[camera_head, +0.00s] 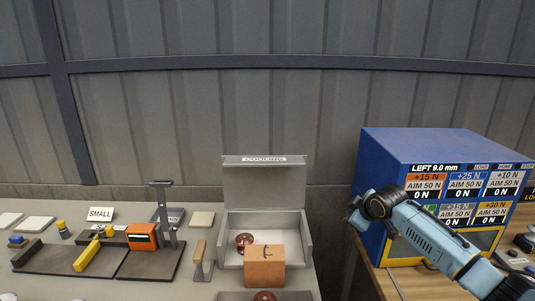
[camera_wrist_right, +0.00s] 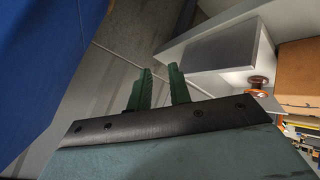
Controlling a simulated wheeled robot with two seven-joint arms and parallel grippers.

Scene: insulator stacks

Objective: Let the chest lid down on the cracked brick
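The grey chest (camera_head: 305,235), labelled COOLING, stands open on the bench. Its lid (camera_head: 265,190) is raised upright at the back. The cracked brick (camera_head: 264,270), orange-brown with a dark crack mark, stands at the chest's front; I cannot tell exactly how it rests there. It also shows at the right edge of the right wrist view (camera_wrist_right: 298,70), beside the chest (camera_wrist_right: 235,52). My right gripper (camera_head: 354,210) is right of the chest, before the blue cabinet. Its green fingers (camera_wrist_right: 160,88) are apart with nothing between them. My left gripper is out of view.
A red-brown insulator (camera_head: 245,241) sits inside the chest, another (camera_head: 264,296) in front of the brick. A wooden-topped handle (camera_head: 199,254) stands left of the chest. The blue cabinet (camera_head: 385,150) with force labels is at right. Dark fixtures (camera_head: 150,264) and a SMALL sign (camera_head: 100,214) are at left.

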